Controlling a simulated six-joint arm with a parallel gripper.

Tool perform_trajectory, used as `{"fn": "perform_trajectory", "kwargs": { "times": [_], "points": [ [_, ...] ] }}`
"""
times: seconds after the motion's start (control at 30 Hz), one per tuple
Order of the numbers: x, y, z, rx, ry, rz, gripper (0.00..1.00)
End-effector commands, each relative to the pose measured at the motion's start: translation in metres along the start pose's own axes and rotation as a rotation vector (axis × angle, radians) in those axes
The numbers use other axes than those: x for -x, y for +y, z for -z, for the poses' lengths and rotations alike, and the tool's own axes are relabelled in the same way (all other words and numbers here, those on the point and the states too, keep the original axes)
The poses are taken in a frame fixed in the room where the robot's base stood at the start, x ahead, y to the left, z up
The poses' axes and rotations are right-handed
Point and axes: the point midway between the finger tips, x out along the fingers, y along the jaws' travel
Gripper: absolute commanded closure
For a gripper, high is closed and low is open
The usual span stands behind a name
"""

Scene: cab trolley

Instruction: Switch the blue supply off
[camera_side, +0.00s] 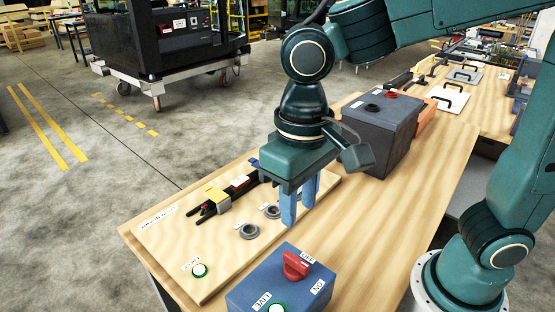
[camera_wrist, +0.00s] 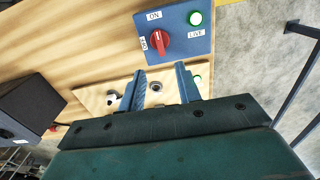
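The blue supply box (camera_side: 262,290) stands at the front of the bench in the side view. On its top are a red rotary knob (camera_side: 296,265), OFF and ON labels, and a bright green lamp (camera_side: 276,308) beside a LIVE label. In the wrist view, the box (camera_wrist: 190,42) is ahead of my fingers, and the knob (camera_wrist: 160,43) has a white line that seems to run toward ON. My gripper (camera_side: 299,208) points down behind the box in the side view, above the wooden board's edge. Its blue fingers are apart and empty, clear of the knob.
A dark grey box (camera_side: 385,135) with a red button stands behind my gripper. Bare bench lies right of the blue box.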

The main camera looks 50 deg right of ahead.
Motion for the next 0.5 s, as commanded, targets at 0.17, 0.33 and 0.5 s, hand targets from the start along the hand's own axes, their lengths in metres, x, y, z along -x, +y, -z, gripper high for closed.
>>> {"fn": "perform_trajectory", "kwargs": {
  "times": [0.17,0.33,0.5],
  "points": [
    [-0.023,0.001,-0.001,0.0,-0.003,-0.002,0.66],
    [-0.048,0.001,-0.001,0.0,-0.004,-0.003,0.66],
    [-0.074,0.001,-0.001,0.0,-0.004,-0.003,0.66]
  ]
}}
